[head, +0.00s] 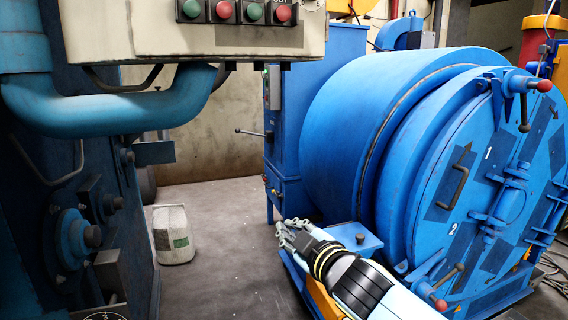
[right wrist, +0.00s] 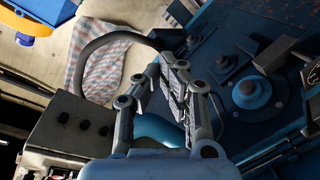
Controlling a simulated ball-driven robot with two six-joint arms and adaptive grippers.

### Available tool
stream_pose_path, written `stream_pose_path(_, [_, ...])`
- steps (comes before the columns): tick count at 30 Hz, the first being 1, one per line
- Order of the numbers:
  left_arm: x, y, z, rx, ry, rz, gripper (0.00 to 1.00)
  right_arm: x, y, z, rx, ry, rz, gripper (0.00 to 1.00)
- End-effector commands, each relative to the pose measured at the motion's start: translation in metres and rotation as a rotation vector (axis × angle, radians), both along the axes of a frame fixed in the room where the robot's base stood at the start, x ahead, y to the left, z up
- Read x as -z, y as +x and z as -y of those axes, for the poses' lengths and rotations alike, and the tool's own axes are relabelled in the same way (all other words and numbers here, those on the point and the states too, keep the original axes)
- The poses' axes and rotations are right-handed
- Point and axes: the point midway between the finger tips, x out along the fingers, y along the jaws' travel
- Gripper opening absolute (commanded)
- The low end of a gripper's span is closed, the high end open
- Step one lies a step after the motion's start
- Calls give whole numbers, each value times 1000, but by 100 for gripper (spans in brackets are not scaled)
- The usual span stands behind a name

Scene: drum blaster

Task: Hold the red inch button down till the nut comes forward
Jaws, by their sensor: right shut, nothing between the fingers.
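The control box (head: 220,35) hangs at the top left of the head view. Its row of buttons includes a red button (head: 224,10) and another red button (head: 283,13) among green ones. The lettering above is cut off, so I cannot tell which is the inch button. The blue drum (head: 370,120) stands at the right, its round door facing front right with painted numbers 1 and 2. Red-tipped handles (head: 543,86) sit at the door rim; I cannot tell which nut is meant. My right gripper (head: 285,228) is shut and empty, low and well away from the buttons. It also shows in the right wrist view (right wrist: 173,62).
A blue machine with a thick bent pipe (head: 120,110) fills the left. The floor in the middle is clear. A lever (head: 252,133) sticks out from the blue cabinet.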

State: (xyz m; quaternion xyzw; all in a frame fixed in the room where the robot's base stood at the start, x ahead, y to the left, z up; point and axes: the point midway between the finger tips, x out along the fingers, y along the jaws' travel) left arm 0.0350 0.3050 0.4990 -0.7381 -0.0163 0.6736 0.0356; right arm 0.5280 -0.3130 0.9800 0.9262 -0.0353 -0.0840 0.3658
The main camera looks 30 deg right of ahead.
Motion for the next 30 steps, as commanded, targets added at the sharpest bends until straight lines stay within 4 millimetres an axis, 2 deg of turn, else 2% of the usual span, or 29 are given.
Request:
stream_pose_path(1, [-4, 0, 0, 0, 1, 0, 40, -38, 4, -2, -6, -28, 63, 0])
stream_pose_path(5, [-11, 1, -1, 0, 1, 1, 40, -131, 4, -9, -13, -104, 222, 0])
stream_pose_path(9, [-17, 1, -1, 1, 2, 1, 40, -227, -12, -16, -8, -184, 394, 0])
stream_pose_path(12, [-21, 1, -2, 0, 2, 1, 40, -288, -32, -22, 3, -237, 508, 0])
stream_pose_path(15, [-24, 1, -2, 0, 2, 2, 40, -336, -53, -26, 15, -277, 602, 0])
stream_pose_path(18, [-26, 1, -2, 1, 2, 2, 40, -369, -70, -29, 27, -306, 670, 0])
stream_pose_path(21, [-28, 1, -2, 1, 2, 2, 40, -388, -82, -31, 35, -323, 712, 0])
stream_pose_path(24, [-28, 1, -2, 1, 2, 1, 40, -396, -88, -32, 39, -331, 731, 0])
stream_pose_path(30, [-27, 1, -2, 1, 2, 1, 40, -396, -88, -32, 40, -333, 733, 0])
